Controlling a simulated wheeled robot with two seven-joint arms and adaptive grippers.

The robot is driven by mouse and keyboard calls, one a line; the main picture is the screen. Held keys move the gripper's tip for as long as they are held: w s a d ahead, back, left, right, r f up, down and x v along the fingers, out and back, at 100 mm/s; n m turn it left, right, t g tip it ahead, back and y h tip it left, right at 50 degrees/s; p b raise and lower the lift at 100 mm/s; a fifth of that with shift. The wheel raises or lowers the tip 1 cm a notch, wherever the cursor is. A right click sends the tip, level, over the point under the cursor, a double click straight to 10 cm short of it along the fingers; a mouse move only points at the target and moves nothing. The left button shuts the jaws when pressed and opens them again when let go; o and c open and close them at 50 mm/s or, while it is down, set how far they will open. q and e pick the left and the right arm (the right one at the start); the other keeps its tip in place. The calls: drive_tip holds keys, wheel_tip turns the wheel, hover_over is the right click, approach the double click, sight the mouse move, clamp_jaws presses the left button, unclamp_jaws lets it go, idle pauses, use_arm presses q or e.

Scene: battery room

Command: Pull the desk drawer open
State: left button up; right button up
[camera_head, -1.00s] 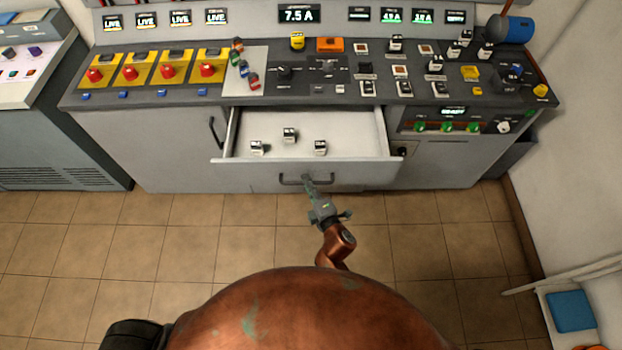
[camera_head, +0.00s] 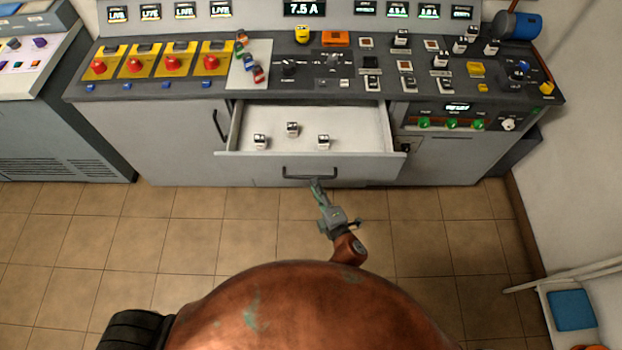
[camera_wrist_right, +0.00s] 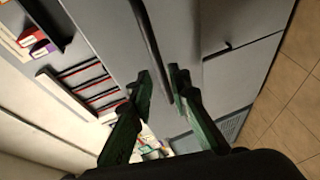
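The desk drawer (camera_head: 240,153) stands pulled out of the grey desk, its white inside showing. Its dark bar handle (camera_head: 310,169) is on the drawer front. My right gripper (camera_head: 315,183) is just below the handle in the head view. In the right wrist view its two green fingers (camera_wrist_right: 160,85) are apart, with the dark handle bar (camera_wrist_right: 149,40) running toward the gap between their tips. I see nothing gripped; whether a finger touches the bar is unclear. My left gripper is not in view.
Three small black-and-white blocks (camera_head: 292,129) lie in the drawer. The desk top (camera_head: 205,97) carries switches, red buttons and a blue cylinder (camera_head: 519,26). Tiled floor (camera_head: 215,225) in front is clear. A wall is at right, with a blue-topped box (camera_head: 571,310) by it.

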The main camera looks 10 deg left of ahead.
drive_tip(key=v, duration=0.6)
drive_tip(key=shift+s, duration=0.25)
drive_tip(key=shift+d, duration=0.1)
drive_tip(key=s+d+f+m+g+h, duration=0.25)
drive_tip(key=d+f, duration=0.35)
drive_tip(key=f, duration=0.6)
drive_tip(key=s+d+f+m+g+h+p, duration=0.1)
drive_tip(key=s+d+f+m, duration=0.3)
drive_tip(key=d+f, duration=0.5)
drive_tip(key=s+d+f+m+g+h, duration=0.2)
drive_tip(key=s+d+f+m, duration=0.15)
drive_tip(key=f, duration=1.05)
drive_tip(key=s+d+f+m+g, duration=0.2)
drive_tip(key=s+d+f+m, duration=0.2)
drive_tip(key=s, duration=0.9)
drive_tip(key=s+d+f+m+g+h, duration=0.1)
drive_tip(key=s+d+f+m+g, duration=0.2)
drive_tip(key=s+d+f, duration=0.4)
drive_tip(key=s+d+f+m+g+h, duration=0.1)
drive_tip(key=s+d+f+m, duration=0.3)
drive_tip(key=s, duration=1.4)
wheel_tip(320, 180, down, 3)
drive_tip(key=shift+s+d+r+m+g+p, duration=0.1)
drive_tip(key=shift+s+d+m+g+p, duration=0.25)
drive_tip(key=shift+d+g, duration=0.6)
drive_tip(key=shift+d+h, duration=0.1)
drive_tip(key=shift+h, duration=0.15)
